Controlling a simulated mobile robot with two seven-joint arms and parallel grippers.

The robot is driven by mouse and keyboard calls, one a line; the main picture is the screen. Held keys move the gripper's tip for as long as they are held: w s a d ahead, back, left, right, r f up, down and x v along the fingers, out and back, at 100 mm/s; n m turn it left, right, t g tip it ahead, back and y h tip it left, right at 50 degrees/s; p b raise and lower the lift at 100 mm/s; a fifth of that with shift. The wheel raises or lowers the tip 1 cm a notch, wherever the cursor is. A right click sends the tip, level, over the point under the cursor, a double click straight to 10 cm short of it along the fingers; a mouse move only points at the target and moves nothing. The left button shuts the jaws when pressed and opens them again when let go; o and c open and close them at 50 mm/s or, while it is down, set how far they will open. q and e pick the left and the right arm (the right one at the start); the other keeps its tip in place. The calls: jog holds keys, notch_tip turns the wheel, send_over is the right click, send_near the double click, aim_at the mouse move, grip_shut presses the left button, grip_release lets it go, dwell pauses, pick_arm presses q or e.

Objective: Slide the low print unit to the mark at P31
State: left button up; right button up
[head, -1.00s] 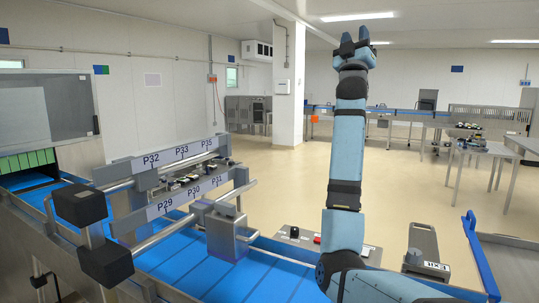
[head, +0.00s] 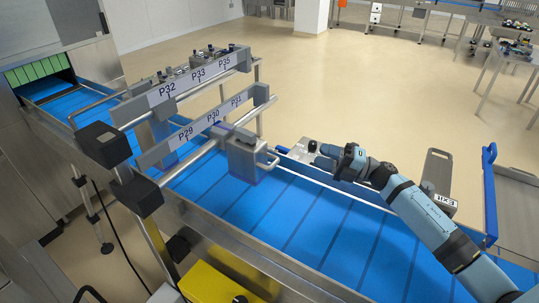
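The low print unit (head: 242,152) is a grey block with a bar handle (head: 268,163) on its right side. It sits on the lower rail (head: 208,130) above the blue belt. The rail's label strip reads P29, P30 and P31 (head: 237,101). The unit is near the P30 and P31 end; its exact offset from the P31 mark cannot be told. My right gripper (head: 325,158) is to the right of the handle, apart from it, over the belt's far edge. Its fingers are small and foreshortened, so their opening is unclear. My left gripper is out of view.
An upper rail (head: 205,75) labelled P32, P33 and P35 runs behind the lower one. Black end blocks (head: 103,145) stand at the left. The blue belt (head: 300,225) is clear in front.

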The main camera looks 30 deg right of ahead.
aim_at(274, 162)
jog(key=s+a+f+g, duration=0.1)
jog(key=s+a+f, duration=0.1)
jog(key=s+f, duration=0.1)
jog(key=shift+n+g+y, duration=0.3)
jog(key=shift+g, duration=0.1)
jog(key=p+x, duration=0.4)
jog(key=x, duration=0.9)
jog(key=shift+a+r, duration=0.1)
jog(key=shift+a, duration=0.15)
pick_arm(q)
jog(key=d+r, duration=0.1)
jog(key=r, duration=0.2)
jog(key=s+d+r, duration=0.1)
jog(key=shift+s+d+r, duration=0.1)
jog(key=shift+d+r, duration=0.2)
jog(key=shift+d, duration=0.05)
